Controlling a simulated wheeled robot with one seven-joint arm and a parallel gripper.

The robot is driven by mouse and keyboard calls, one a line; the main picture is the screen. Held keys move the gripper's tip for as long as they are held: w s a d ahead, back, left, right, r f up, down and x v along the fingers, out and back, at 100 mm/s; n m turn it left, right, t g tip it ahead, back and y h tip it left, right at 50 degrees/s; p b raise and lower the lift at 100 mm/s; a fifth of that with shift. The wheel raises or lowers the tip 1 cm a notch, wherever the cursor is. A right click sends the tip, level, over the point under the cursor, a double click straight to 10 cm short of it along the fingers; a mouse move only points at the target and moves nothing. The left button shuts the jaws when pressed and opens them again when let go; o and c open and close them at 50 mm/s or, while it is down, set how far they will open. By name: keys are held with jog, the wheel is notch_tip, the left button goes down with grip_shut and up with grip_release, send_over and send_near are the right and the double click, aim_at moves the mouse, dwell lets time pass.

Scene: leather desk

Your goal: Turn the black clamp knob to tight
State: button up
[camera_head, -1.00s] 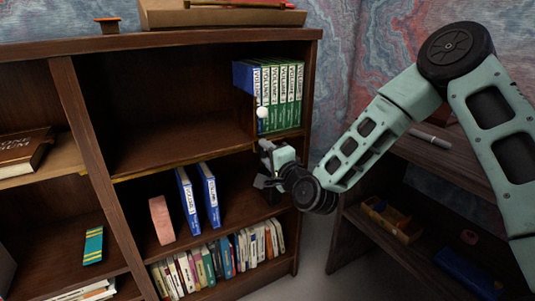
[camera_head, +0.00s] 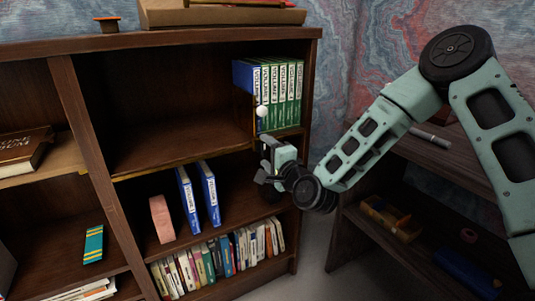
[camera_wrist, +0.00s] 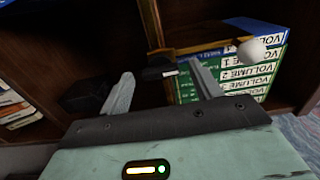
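A small black bar-shaped part with a white mark, apparently the black clamp knob (camera_wrist: 160,72), shows in the wrist view between my fingertips. It sits below the wooden upright beside the volumes. I cannot tell whether the fingers touch it. My gripper (camera_wrist: 161,76) is open, with one finger on each side of this part. In the head view my gripper (camera_head: 264,163) is at the front of the shelf, just below the board under the volumes. The knob cannot be made out there. A white ball knob (camera_head: 262,111) stands in front of the volumes and also shows in the wrist view (camera_wrist: 252,50).
Blue and green volumes (camera_head: 282,96) stand upright above my gripper. Two blue binders (camera_head: 198,197) lean on the shelf to the left, beside a pink block (camera_head: 161,219). A row of books (camera_head: 215,256) fills the shelf below. A dark side shelf (camera_head: 440,160) stands right.

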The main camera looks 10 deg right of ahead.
jog(key=p+v, duration=1)
jog(key=v, duration=0.7)
jog(key=shift+s+p, duration=0.25)
jog(key=shift+p, duration=0.1)
jog(key=shift+r, duration=0.1)
